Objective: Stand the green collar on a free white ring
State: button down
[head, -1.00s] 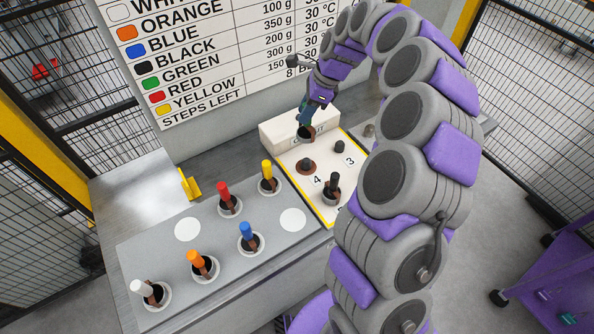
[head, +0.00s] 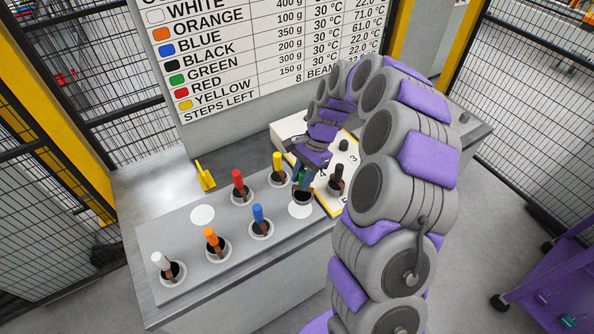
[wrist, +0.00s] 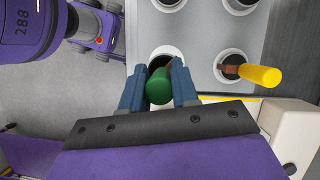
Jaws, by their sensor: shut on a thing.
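The green collar has a green knob (wrist: 159,88) and a dark base (head: 302,197). My gripper (head: 305,172) is shut on the knob; the wrist view shows one blue-grey finger on each side of it. The collar is upright over the white ring at the grey plate's right end (head: 299,212), and part of that ring also shows in the wrist view (wrist: 166,51). I cannot tell whether the base touches the ring. Another white ring (head: 203,214), at the plate's back left, is empty.
Collars with white (head: 163,263), orange (head: 211,237), blue (head: 258,215), red (head: 238,180) and yellow (head: 277,163) knobs stand on the grey plate (head: 232,226). A black-knobbed collar (head: 337,180) stands on the numbered, yellow-edged board. A yellow bracket (head: 204,176) is behind the plate.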

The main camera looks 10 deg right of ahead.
aim_at(299, 187)
jog(key=shift+d, duration=0.1)
jog(key=shift+a+r+p, duration=0.15)
jog(key=shift+a+p, duration=0.3)
jog(key=shift+a, duration=0.25)
jog(key=shift+w+d+f, duration=0.1)
jog(key=shift+d+f, duration=0.2)
jog(key=shift+f, duration=0.75)
jog(key=shift+d+f, duration=0.25)
jog(key=shift+f, duration=0.8)
jog(key=shift+a, duration=0.55)
jog(key=shift+d+p, duration=0.1)
jog(key=shift+p, duration=0.25)
jog(key=shift+d, duration=0.3)
jog(key=shift+a+f, duration=0.25)
